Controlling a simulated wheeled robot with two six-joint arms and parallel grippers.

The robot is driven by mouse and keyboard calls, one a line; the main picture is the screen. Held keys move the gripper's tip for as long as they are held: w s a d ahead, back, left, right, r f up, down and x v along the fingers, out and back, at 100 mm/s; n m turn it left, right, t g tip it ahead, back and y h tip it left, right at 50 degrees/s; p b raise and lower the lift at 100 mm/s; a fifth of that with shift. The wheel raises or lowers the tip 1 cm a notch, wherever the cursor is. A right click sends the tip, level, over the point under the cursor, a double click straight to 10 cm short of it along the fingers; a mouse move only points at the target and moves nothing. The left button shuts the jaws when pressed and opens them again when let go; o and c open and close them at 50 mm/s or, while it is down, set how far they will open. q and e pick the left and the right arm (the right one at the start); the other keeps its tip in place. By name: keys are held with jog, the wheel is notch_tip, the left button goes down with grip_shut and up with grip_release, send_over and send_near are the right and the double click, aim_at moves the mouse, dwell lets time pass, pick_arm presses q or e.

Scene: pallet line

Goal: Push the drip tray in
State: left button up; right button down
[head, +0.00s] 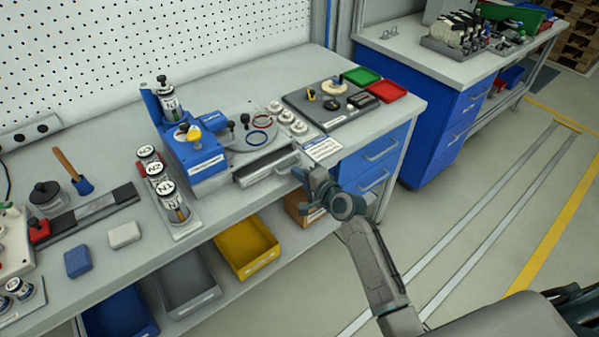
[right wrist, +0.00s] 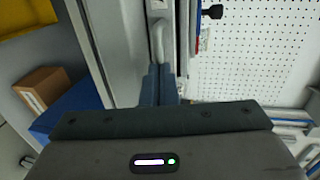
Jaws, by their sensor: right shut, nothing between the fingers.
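The drip tray (head: 262,172) is a grey, shallow drawer at the front of the blue machine (head: 196,158) on the bench. It sticks out from under the round grey plate toward the bench's front edge. My right gripper (head: 303,176) is shut and empty, at the right end of the tray's front. In the right wrist view, the shut fingers (right wrist: 161,78) point at a pale rounded handle (right wrist: 159,40) beside a grey panel. They look very close to it; I cannot tell whether they touch. My left gripper is not in view.
A white label card (head: 322,149) lies just right of the tray. A row of canisters (head: 172,202) stands left of the machine. Yellow (head: 246,248) and grey (head: 188,284) bins sit on the shelf below. Floor to the right is open.

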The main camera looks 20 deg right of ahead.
aim_at(285, 161)
dwell(0.3)
jog(key=x, duration=0.2)
jog(key=r+x, duration=0.1)
jog(key=x, duration=0.1)
jog(key=shift+w+f+b, duration=0.1)
jog(key=shift+w+b, duration=0.1)
jog(key=shift+b, duration=0.2)
jog(key=shift+s+r, duration=0.1)
jog(key=shift+r, duration=0.1)
jog(key=shift+r, duration=0.1)
